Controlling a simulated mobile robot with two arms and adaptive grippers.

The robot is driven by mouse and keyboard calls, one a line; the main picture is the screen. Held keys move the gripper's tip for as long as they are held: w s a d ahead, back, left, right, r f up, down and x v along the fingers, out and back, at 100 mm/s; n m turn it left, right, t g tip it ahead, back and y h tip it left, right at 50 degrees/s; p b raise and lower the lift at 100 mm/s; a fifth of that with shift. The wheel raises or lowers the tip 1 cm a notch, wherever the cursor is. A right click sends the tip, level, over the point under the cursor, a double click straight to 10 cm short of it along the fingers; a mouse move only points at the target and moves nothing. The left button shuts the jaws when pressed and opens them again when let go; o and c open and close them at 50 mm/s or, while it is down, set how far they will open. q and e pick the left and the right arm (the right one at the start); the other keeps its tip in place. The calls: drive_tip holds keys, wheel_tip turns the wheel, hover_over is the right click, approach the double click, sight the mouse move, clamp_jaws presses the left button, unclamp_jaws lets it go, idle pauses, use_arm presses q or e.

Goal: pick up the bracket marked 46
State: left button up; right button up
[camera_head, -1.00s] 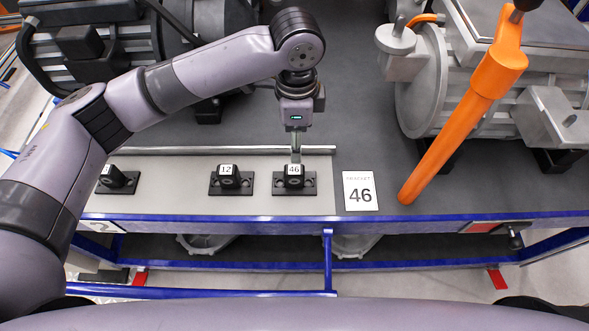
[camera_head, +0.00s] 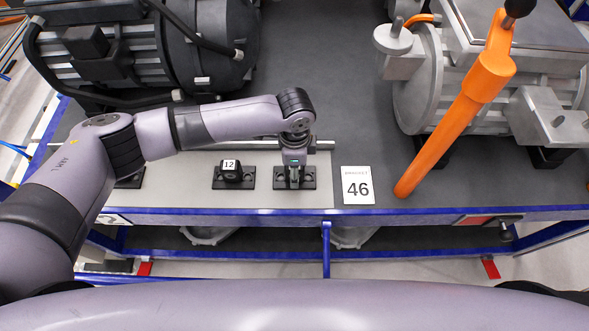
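The bracket marked 46 is a black block on a flat black base plate (camera_head: 309,183); its block and label are now hidden behind my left gripper (camera_head: 294,176). My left gripper points down right over this bracket, at its block. Whether its fingers are open or shut on the block cannot be made out. The bracket marked 12 (camera_head: 231,171) stands to its left on the light grey strip. My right gripper is not in view.
Another black bracket (camera_head: 131,181) is partly hidden under my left arm. A metal rail (camera_head: 262,145) runs behind the brackets. An orange lever (camera_head: 455,105) leans over the bench at right, before a grey machine. A blue edge (camera_head: 420,214) bounds the front.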

use_arm(q)
drive_tip(key=shift+f, duration=0.1)
clamp_jaws()
idle(0.7)
idle(0.3)
